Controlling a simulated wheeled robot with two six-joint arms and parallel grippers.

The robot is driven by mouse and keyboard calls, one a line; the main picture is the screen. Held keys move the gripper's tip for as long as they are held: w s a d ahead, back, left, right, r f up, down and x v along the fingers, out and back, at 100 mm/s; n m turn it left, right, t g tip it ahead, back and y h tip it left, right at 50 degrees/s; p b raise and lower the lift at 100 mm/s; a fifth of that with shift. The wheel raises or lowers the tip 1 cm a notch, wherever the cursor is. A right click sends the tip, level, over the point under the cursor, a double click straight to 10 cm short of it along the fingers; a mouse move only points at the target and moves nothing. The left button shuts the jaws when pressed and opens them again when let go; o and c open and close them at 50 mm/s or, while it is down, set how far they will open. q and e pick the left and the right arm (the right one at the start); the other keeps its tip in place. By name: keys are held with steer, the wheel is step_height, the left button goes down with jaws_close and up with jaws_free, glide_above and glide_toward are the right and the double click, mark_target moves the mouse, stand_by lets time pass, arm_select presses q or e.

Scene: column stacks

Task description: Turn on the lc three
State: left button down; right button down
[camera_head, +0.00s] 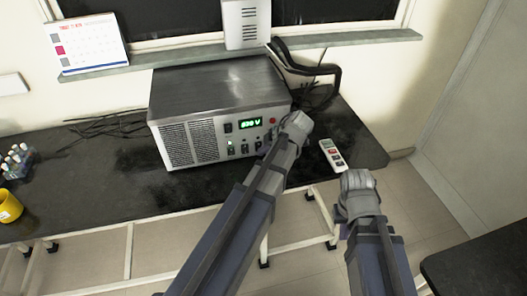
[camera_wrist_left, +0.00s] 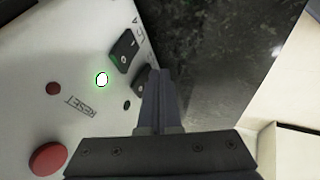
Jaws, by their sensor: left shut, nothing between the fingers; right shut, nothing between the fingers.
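The power unit (camera_head: 188,140), a grey metal box with a lit green display (camera_head: 251,124), stands on the black bench. Its front has several switches along the bottom; my left arm covers part of the right side. In the left wrist view, the panel has a black rocker switch (camera_wrist_left: 124,50) with lettering partly readable as LC beside it. A second dark switch (camera_wrist_left: 139,84) is partly hidden behind the fingers of my left gripper (camera_wrist_left: 160,72). That gripper is shut and empty, close to this switch; contact cannot be told. My right gripper (camera_head: 357,181) is shut, off the bench's front edge.
A lit lamp (camera_wrist_left: 101,79), a RESET label and a large red button (camera_wrist_left: 48,158) are on the panel. A white remote-like device (camera_head: 332,155) lies right of the unit. Black cables (camera_head: 305,65) run behind it. A yellow cup (camera_head: 9,206) stands far left.

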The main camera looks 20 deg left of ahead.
arm_select(q)
steer(key=shift+w, duration=0.1)
steer(key=shift+w+a+f, duration=0.15)
steer(key=shift+a+f, duration=0.05)
steer(key=shift+r, duration=0.25)
